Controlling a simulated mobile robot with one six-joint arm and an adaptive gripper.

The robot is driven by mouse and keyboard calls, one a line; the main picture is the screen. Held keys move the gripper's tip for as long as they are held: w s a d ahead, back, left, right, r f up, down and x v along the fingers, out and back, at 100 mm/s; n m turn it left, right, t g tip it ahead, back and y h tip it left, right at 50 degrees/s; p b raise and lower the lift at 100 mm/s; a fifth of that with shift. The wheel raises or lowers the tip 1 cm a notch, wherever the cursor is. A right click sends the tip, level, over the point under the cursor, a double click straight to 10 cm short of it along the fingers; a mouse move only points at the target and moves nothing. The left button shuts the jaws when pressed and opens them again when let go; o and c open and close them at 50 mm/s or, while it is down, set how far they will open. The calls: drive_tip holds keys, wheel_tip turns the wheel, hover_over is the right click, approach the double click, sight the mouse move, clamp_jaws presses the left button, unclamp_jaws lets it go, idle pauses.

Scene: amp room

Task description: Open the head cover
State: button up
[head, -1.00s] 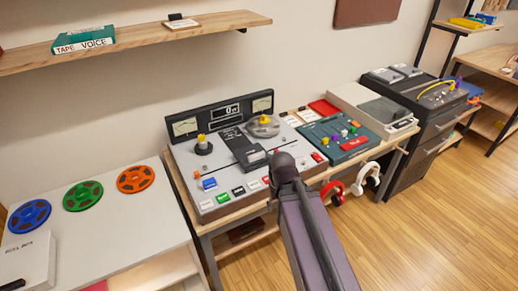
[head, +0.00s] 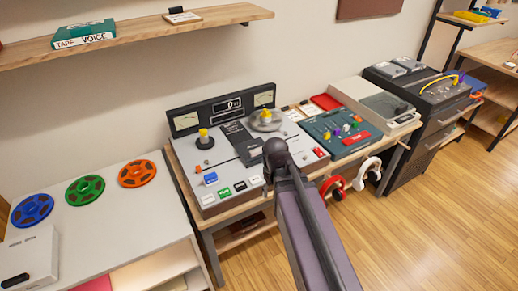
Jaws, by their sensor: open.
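The tape machine (head: 208,168) stands on a wooden table, with two meters and a lit display at its back. It has a yellow-topped spindle at left and a grey disc with a yellow hub at right. Between them lies a dark central section (head: 239,137), where the head cover appears to be. Its lower right part is behind my arm, and I cannot tell whether the cover is raised. My arm reaches in from the bottom, its dark rounded joint in front of the machine's lower right. My gripper's fingers do not show; the arm hides that area.
Red and white headphones (head: 333,187) hang at the table front. Blue, green and orange reels (head: 137,173) lie on the left table. A shelf (head: 125,40) runs above. Wooden floor is clear at right.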

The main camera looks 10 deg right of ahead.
drive_tip(key=w+r+n+p, duration=0.2)
drive_tip(key=w+r+n, duration=0.1)
drive_tip(key=w+n, duration=0.3)
drive_tip(key=w+r+n+p, duration=0.2)
drive_tip(key=w+n+p, duration=0.15)
drive_tip(key=w, duration=0.45)
wheel_tip(320, 180, up, 4)
drive_tip(key=n+p, duration=0.3)
drive_tip(key=n, duration=0.7)
hover_over(258, 149)
drive_tip(key=shift+f, duration=0.1)
wheel_tip(258, 149, down, 14)
drive_tip(key=b, duration=1.3)
drive_tip(key=shift+r+b, duration=0.25)
drive_tip(key=shift+b, duration=0.05)
clamp_jaws()
